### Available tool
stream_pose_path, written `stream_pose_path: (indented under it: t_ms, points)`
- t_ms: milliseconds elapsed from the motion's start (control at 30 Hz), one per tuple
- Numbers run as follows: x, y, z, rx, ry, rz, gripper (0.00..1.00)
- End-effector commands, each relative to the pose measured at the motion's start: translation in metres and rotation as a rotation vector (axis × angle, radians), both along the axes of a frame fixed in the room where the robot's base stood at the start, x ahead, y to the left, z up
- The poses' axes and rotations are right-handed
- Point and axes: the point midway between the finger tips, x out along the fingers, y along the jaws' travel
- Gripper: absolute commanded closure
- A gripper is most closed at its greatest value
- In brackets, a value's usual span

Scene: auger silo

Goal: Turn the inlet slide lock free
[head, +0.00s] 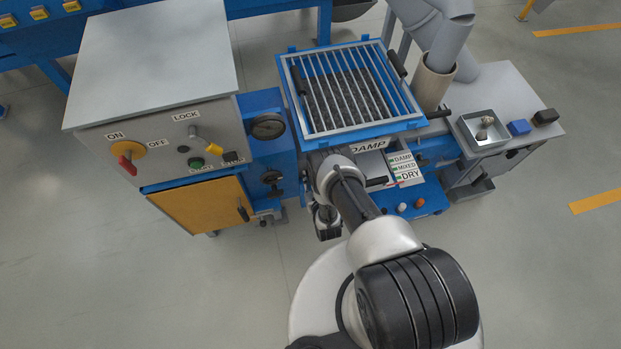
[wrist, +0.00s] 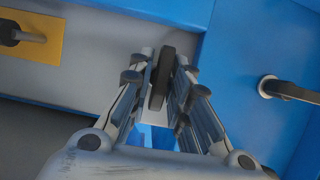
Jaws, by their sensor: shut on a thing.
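In the wrist view, my gripper (wrist: 160,88) is shut on a black lever (wrist: 163,72), seemingly the handle of the inlet slide lock. The lever stands upright in the picture between the fingers, in front of a grey panel beside a blue wall. Its mount is mostly hidden, so I cannot tell whether it is locked or free. In the head view, my arm reaches below the barred inlet hopper (head: 352,90). It hides the gripper and the lever there.
A yellow plate with a grey lever (wrist: 30,37) is left of the gripper; a dark handle (wrist: 292,92) sticks out at right. The control cabinet (head: 155,75) stands left of the hopper. A side table (head: 515,85) with a tray (head: 483,130) stands right.

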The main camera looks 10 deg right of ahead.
Motion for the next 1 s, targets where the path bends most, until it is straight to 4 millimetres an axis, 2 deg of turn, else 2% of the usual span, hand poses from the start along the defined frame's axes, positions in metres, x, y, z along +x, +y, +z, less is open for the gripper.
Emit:
stream_pose_path:
  t_ms: [100,133,300,667,767,1000]
  points:
    - [-0.002,0.0,-0.002,0.001,0.006,0.002,1.0]
    - [-0.002,0.0,-0.002,0.001,0.006,0.002,0.81]
    - [-0.002,0.0,-0.002,0.002,0.004,0.001,0.7]
    - [-0.004,0.0,0.0,0.001,0.003,0.0,0.7]
    - [-0.013,0.0,0.004,0.001,0.005,0.0,0.7]
    - [-0.051,0.001,0.019,0.001,0.006,0.0,0.7]
